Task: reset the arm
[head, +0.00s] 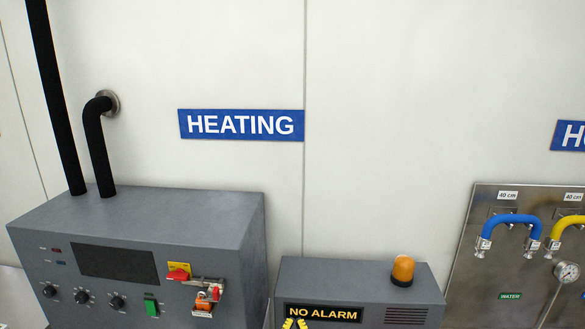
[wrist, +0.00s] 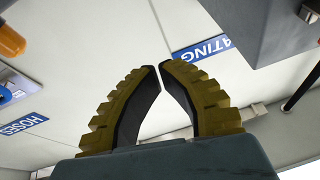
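My gripper (head: 295,324) shows at the bottom edge of the head view, in front of the grey alarm box. Only its yellow and black fingertips are visible there. In the wrist view, its two ridged yellow fingers (wrist: 159,66) curve inward, and their tips come together with only a sliver between them. Nothing is held between them. The rest of my arm is out of view.
A grey heating cabinet (head: 150,225) with knobs, a green switch and a red-yellow lockout stands left. The alarm box (head: 350,275) carries an orange beacon (head: 403,270). A steel hose panel (head: 480,290) stands right.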

